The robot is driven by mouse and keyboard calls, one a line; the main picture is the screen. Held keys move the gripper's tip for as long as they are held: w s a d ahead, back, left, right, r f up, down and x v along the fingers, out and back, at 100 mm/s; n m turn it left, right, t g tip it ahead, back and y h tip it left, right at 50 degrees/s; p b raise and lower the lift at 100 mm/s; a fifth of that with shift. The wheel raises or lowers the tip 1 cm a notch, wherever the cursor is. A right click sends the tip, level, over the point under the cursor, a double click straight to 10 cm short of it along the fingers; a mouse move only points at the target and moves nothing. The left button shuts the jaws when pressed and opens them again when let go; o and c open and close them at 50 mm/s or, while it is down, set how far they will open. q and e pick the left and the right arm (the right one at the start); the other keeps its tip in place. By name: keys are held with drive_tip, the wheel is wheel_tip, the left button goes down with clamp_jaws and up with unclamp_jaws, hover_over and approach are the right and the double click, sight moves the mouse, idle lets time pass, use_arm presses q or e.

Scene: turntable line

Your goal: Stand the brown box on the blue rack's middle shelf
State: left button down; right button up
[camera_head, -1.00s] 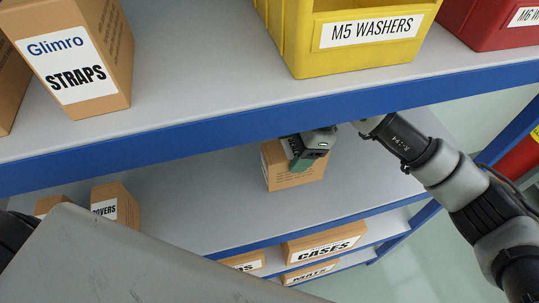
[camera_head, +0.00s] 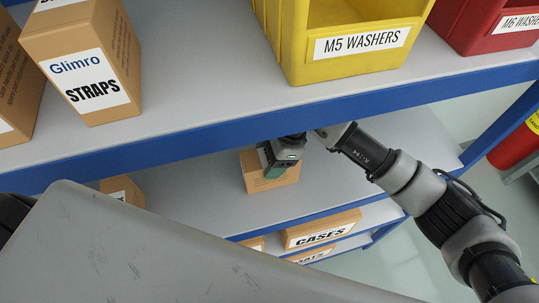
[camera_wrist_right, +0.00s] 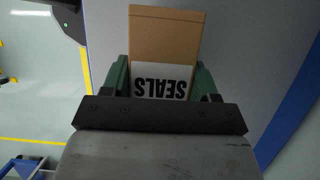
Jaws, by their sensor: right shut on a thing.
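The brown box (camera_head: 281,180) shows in the head view at the blue rack's (camera_head: 300,206) middle shelf, under the upper shelf's blue edge. In the right wrist view the box (camera_wrist_right: 165,40) has a white label reading SEALS. My right gripper (camera_head: 276,168) is shut on it, with green finger pads on both sides of the box in the wrist view. I cannot tell whether the box's base touches the shelf. My left gripper is not in view.
On the upper shelf stand a STRAPS box (camera_head: 85,60), a yellow M5 WASHERS bin (camera_head: 350,45) and a red bin (camera_head: 485,25). Another brown box (camera_head: 122,190) stands left on the middle shelf. The middle shelf right of the gripper is clear.

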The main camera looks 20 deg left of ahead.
drive_tip(key=o, duration=1.1)
drive_tip(key=b+v, duration=0.2)
drive_tip(key=v, duration=0.3)
drive_tip(key=shift+w+d, duration=0.15)
drive_tip(key=shift+w+d+r+b, duration=0.1)
drive_tip(key=shift+w+d+b, duration=0.9)
drive_tip(key=shift+d, duration=0.65)
drive_tip(key=shift+w+d+f+b, duration=0.1)
drive_tip(key=shift+w+d+b, duration=0.6)
drive_tip(key=shift+w+d, duration=0.7)
drive_tip(key=shift+w+d+r+b, duration=0.1)
drive_tip(key=shift+w+d+b, duration=0.75)
drive_tip(key=shift+d, duration=1.05)
